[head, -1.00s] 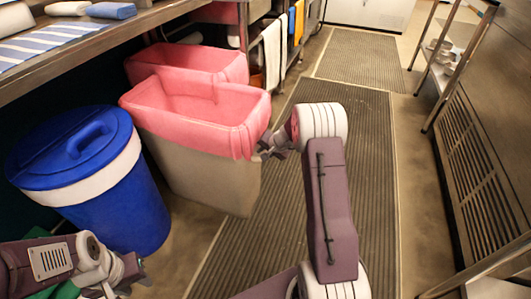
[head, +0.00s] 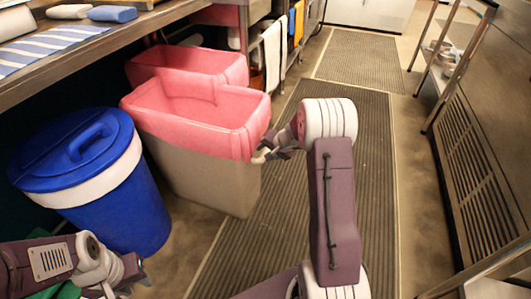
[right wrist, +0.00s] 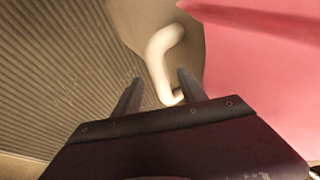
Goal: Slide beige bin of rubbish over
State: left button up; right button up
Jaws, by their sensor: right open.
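The beige bin (head: 205,178), with a pink liner folded over its rim (head: 205,135), stands on the floor beside the blue bin. Its beige handle (right wrist: 163,55) sticks out from the side in the right wrist view. My right gripper (head: 268,151) is at the bin's right side, just below the liner. In the right wrist view its open fingers (right wrist: 160,86) lie on either side of the handle's lower end; contact cannot be told. My left gripper (head: 128,278) is low at the left, in front of the blue bin and away from the beige bin; its opening is unclear.
A blue lidded bin (head: 95,180) stands to the left. Another pink-lined bin (head: 190,62) is directly behind the beige one. A counter (head: 120,38) overhangs at the left. A ribbed mat (head: 370,160) covers clear floor to the right, with a metal rack (head: 447,65) beyond.

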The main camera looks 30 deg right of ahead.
jog(key=p+v, duration=0.1)
jog(key=v, duration=0.4)
jog(key=shift+s+d+r, duration=0.1)
jog(key=shift+s+r, duration=0.05)
jog(key=s+a+r+n+g+p, duration=0.2)
jog(key=s+a+r+n+p, duration=0.1)
jog(key=s+a, duration=0.45)
jog(key=s+a+r+n+g+p, duration=0.2)
jog(key=s+a+n+g+p, duration=0.15)
jog(key=s+a, duration=0.4)
jog(key=s+r+n+p, duration=0.15)
jog(key=s+n, duration=0.25)
jog(key=s, duration=0.6)
notch_tip(320, 180, up, 38)
jog(key=p, duration=3.7)
jog(key=shift+w+g+h, duration=0.15)
jog(key=shift+g+h, duration=0.2)
jog(key=shift+h, duration=0.05)
